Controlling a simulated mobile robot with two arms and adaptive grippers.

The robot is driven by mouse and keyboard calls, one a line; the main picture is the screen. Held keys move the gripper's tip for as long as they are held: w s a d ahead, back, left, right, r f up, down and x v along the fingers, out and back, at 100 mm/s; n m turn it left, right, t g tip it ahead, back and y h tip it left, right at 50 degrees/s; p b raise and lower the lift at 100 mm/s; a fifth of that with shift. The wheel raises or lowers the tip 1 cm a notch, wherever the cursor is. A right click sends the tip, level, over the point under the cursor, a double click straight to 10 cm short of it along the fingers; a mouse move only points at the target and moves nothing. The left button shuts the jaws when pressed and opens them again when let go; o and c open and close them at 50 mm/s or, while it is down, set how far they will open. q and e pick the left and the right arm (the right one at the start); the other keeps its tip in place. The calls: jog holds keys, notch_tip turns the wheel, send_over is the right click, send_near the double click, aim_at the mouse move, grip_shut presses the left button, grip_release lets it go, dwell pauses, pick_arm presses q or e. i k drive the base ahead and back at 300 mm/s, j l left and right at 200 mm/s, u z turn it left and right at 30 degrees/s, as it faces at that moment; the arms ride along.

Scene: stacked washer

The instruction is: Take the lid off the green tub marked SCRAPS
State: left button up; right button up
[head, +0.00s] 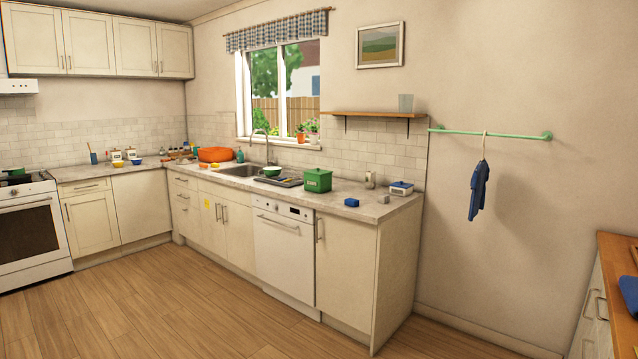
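The green tub (318,183) stands on the counter to the right of the sink, above the dishwasher. It is boxy, with pale lettering on its front that is too small to read for certain. A green lid (318,172) with a small knob sits on top of it. Neither of my grippers shows in the head view, and nothing is touching the tub.
The counter (338,204) runs along the wall. The wooden floor (190,310) in front is clear.

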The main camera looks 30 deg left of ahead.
aim_at(318, 170)
jog(key=i+j+u, duration=0.35)
jog(key=i, duration=0.25)
jog(key=i+j+u, duration=0.35)
jog(key=i, duration=0.35)
jog(key=i+u, duration=0.35)
jog(key=i, duration=0.3)
